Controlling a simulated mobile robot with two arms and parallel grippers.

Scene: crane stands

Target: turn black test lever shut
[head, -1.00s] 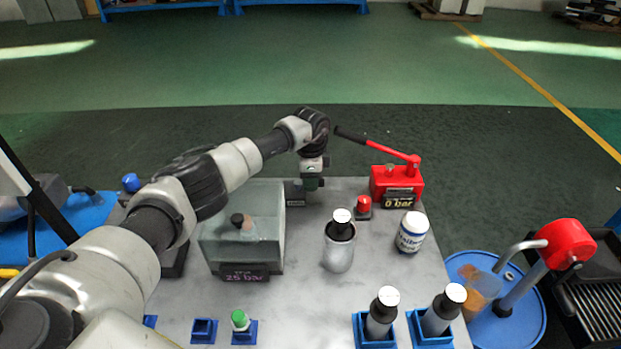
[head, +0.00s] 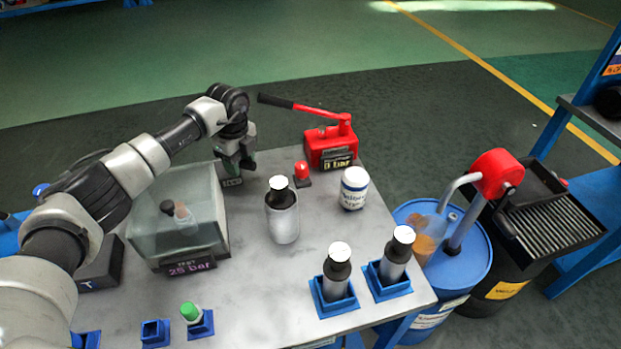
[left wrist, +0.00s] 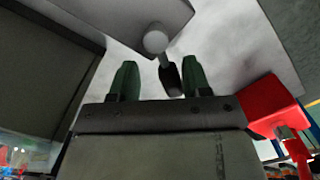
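My left gripper (head: 238,167) points down at the back edge of the bench, between the glass test tank and the red hand pump. In the left wrist view its two green fingers (left wrist: 160,82) are open. The black test lever (left wrist: 169,77) sticks out from a round grey pivot (left wrist: 155,40) and lies between the fingers, closer to the right one, with a gap on the left. I cannot tell whether it touches the right finger. In the head view the gripper hides the lever. My right gripper is in neither view.
The clear tank (head: 190,225) with a "25 bar" sign (head: 190,267) stands left of the gripper. The red pump (head: 331,147), a red button (head: 302,172), a grey cylinder (head: 283,215) and a white jar (head: 354,188) stand right. Black-topped cylinders (head: 337,272) sit in blue holders in front.

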